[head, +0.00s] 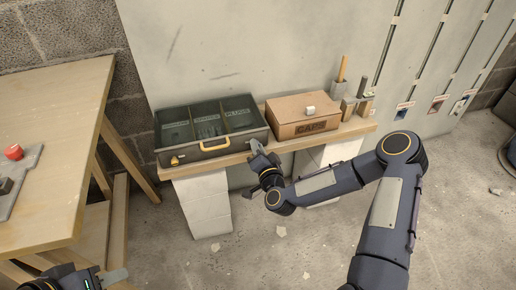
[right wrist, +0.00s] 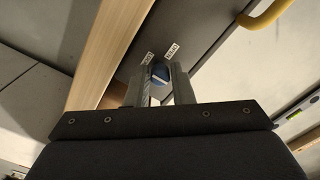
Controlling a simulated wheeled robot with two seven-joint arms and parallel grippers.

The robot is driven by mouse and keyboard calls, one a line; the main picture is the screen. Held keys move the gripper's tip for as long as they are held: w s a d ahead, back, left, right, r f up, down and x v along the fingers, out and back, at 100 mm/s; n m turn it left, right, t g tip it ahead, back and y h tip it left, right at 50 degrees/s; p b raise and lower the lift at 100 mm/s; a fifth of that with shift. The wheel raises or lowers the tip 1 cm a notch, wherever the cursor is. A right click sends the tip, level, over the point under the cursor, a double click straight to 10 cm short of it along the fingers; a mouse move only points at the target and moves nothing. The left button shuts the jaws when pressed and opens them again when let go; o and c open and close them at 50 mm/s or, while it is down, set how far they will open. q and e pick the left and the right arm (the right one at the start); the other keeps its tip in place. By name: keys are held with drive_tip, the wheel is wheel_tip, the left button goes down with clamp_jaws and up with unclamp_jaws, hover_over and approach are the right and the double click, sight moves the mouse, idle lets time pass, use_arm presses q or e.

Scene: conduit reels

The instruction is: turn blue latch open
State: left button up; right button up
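The blue latch (right wrist: 159,73) is a small blue knob on the dark front of the tool case, seen in the right wrist view. In the head view my right gripper (head: 259,152) is at the right end of the case's front and hides the latch. The grey-green case (head: 212,152) is open, with labelled compartments. My left gripper (head: 112,277) is partly in view at the bottom left.
The case stands on a wooden bench (head: 345,131) on pale blocks. A yellow handle (head: 214,147) is on its front. A brown box marked CAPS (head: 290,110) and a holder with tools (head: 351,104) stand to the right. A wooden table (head: 60,190) is at the left.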

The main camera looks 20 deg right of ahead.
clamp_jaws()
drive_tip(key=shift+n, duration=0.3)
drive_tip(key=shift+d+n+b, duration=0.1)
drive_tip(key=shift+n+b, duration=5.1)
drive_tip(key=shift+n, duration=3.5)
